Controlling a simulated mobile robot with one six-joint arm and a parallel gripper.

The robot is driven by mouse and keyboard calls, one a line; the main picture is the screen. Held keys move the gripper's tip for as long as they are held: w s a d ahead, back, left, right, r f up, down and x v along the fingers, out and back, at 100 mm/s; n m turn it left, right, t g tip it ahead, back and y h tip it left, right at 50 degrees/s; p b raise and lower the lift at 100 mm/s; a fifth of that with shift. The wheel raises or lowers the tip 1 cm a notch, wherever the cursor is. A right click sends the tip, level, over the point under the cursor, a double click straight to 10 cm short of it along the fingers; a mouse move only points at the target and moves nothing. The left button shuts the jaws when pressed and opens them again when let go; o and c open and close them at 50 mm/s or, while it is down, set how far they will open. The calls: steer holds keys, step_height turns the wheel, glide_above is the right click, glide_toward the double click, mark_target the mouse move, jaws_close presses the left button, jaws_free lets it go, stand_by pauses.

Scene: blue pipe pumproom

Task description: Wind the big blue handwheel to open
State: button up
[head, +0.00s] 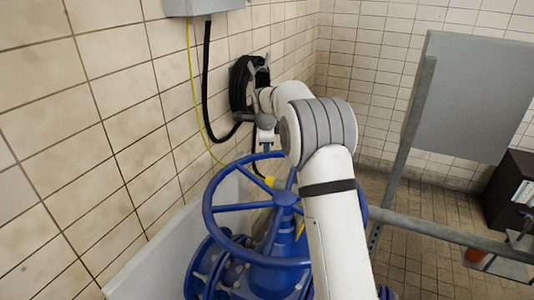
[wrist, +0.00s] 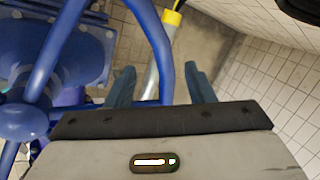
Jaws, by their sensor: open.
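The big blue handwheel (head: 212,218) lies roughly level on top of a blue valve in the head view, its spokes meeting at a central hub. My gripper (head: 268,152) is at the wheel's far rim, pointing down, with its fingertips hard to make out there. In the wrist view the gripper's two fingers (wrist: 161,88) are apart. The handwheel's rim (wrist: 160,50) runs between them in the picture, with a gap on both sides. The hub and spokes are at the left of that view. I cannot tell how deep the rim sits between the fingers.
A tiled wall stands close on the left, with a black hose coil (head: 240,85) and a yellow cable (head: 198,100). A grey panel (head: 470,95) on a metal frame stands right. A yellow-topped grey rod (wrist: 172,18) is beyond the rim in the wrist view.

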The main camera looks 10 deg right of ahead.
mark_target(266, 156)
steer(key=p+x, duration=0.2)
steer(key=x, duration=0.6)
steer(key=shift+r, duration=0.1)
steer(key=shift+s, duration=0.1)
